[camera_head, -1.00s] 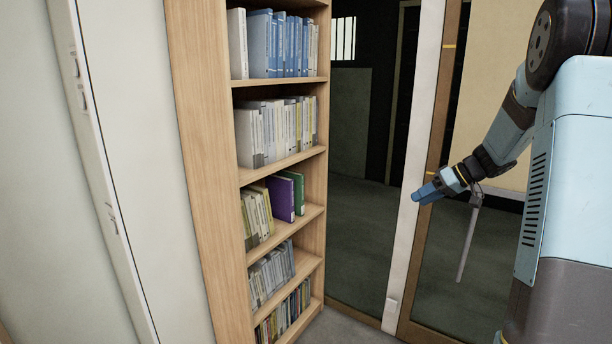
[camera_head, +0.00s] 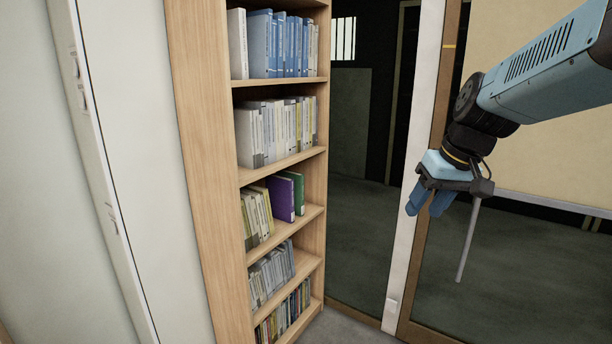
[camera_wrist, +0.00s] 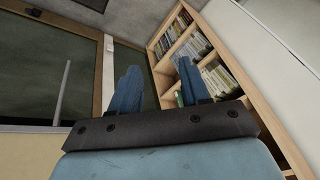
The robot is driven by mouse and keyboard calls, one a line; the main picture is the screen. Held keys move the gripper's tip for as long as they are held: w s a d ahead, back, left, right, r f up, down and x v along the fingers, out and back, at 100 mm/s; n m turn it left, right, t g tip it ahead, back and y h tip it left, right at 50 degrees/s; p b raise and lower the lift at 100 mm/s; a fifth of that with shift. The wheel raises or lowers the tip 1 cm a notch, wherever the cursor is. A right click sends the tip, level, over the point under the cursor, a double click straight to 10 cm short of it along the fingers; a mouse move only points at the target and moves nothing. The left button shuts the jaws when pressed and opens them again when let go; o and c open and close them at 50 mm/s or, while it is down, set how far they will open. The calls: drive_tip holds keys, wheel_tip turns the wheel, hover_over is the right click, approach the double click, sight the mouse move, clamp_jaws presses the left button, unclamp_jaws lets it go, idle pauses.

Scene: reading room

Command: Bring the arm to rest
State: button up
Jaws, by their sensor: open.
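My gripper (camera_head: 429,201) is at the right of the head view, in front of the glass door. Its two blue fingers point down and to the left. They are apart with nothing between them. In the wrist view my gripper (camera_wrist: 157,88) also shows open and empty. The bookshelf is well to the left of the fingers in the head view. My arm comes in from the upper right, and no part of it touches anything that I can see.
A wooden bookshelf (camera_head: 200,150) holds several rows of books, with a purple book (camera_head: 281,199) and a green book (camera_head: 297,186) on the middle shelf. A white post (camera_head: 408,215) stands beside the door.

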drive_tip(key=s+m+t+h, duration=0.2)
drive_tip(key=s, duration=0.9)
drive_tip(key=shift+d+h, duration=0.25)
drive_tip(key=shift+h, duration=0.05)
drive_tip(key=shift+f, duration=0.1)
idle(0.8)
